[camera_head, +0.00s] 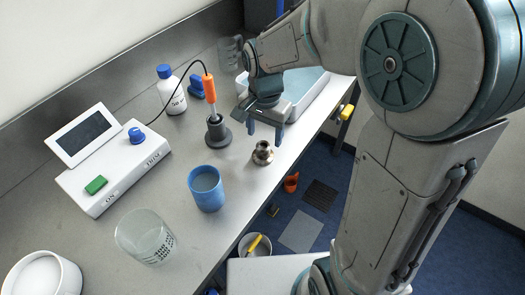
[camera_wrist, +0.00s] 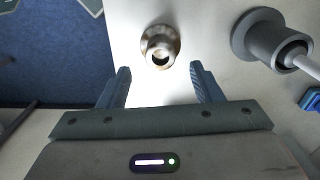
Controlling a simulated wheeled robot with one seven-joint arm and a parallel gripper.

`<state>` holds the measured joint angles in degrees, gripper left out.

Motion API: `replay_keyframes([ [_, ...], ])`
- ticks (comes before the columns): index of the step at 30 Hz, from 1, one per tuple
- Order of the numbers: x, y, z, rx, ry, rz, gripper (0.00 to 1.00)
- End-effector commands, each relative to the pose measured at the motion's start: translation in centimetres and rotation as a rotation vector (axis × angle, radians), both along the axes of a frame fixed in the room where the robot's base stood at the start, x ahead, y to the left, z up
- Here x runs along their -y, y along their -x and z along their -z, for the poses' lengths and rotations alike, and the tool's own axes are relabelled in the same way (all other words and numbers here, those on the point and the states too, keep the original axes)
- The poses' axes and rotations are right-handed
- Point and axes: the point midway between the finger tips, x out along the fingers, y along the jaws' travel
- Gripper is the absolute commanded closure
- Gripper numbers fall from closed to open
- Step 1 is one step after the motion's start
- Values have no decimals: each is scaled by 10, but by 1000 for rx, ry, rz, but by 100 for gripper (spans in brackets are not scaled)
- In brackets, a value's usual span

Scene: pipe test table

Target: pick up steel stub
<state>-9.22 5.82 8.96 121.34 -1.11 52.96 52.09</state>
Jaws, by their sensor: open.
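The steel stub (camera_head: 263,153) is a short, shiny metal piece with a wide flange and a hole in its top. It stands on the bench close to the front edge. In the wrist view the stub (camera_wrist: 160,46) lies beyond my fingertips, near the line midway between them. My gripper (camera_head: 265,132) is open and empty, with its two blue fingers pointing down above and behind the stub. The wrist view shows the open gripper (camera_wrist: 160,77) with a clear gap between the fingers. The fingers do not visibly touch the stub.
A grey holder (camera_head: 217,132) with an orange-handled probe (camera_head: 208,88) stands left of the stub; the holder (camera_wrist: 270,38) is right in the wrist view. A blue cup (camera_head: 206,188) and glass beaker (camera_head: 146,236) stand nearer. A pale tray (camera_head: 306,88) lies behind my gripper.

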Motion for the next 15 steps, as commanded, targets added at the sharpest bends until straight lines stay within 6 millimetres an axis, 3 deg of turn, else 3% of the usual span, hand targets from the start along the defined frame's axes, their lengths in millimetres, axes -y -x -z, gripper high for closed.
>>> replay_keyframes([
  [15, -4, 4, 54, 0, 0, 0, 41],
])
